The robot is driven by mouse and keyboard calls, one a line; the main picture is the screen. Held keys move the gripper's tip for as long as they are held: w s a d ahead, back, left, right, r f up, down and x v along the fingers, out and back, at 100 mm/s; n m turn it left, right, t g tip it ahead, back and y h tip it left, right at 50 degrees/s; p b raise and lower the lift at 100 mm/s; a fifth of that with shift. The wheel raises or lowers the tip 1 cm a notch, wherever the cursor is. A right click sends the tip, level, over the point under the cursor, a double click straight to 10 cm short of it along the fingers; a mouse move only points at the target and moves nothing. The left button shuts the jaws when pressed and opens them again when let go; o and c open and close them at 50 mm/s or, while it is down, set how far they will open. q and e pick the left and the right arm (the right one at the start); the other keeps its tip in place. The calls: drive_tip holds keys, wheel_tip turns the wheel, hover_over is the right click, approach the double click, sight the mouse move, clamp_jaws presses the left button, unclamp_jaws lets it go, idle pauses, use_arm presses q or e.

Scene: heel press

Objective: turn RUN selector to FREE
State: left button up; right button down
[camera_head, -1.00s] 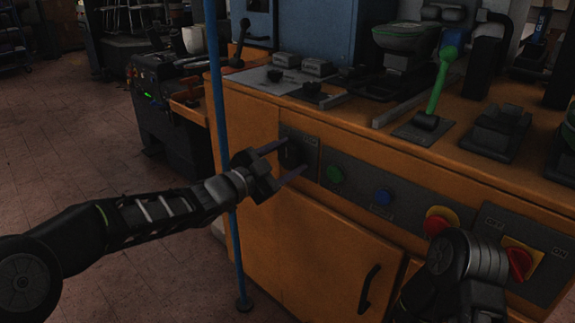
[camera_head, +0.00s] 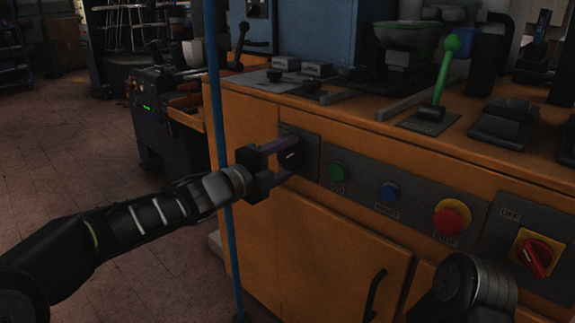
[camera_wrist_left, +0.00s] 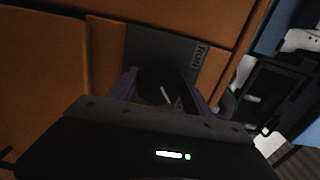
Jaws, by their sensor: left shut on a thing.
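The RUN selector (camera_head: 290,157) is a black knob with a pale pointer line on a dark grey plate at the left end of the orange cabinet's front. In the left wrist view the knob (camera_wrist_left: 160,84) sits between the fingers, below the plate's RUN label (camera_wrist_left: 201,56). My left gripper (camera_head: 284,160) is shut on the knob, one finger on each side, and hides part of it. No FREE marking is readable. My right arm shows at the bottom right, but its fingers are not visible.
A thin blue post (camera_head: 217,120) stands left of the gripper. A green-handled lever (camera_head: 444,72) stands on top.

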use_arm(q)
drive_tip(key=shift+f+m+b, duration=0.15)
drive_tip(key=shift+m+b, duration=0.25)
drive_tip(key=shift+m, duration=0.4)
drive_tip(key=o, duration=1.4)
drive_tip(key=shift+c, duration=0.2)
drive_tip(key=p+v, duration=0.1)
drive_tip(key=v, duration=0.7)
drive_tip(key=shift+p, duration=0.3)
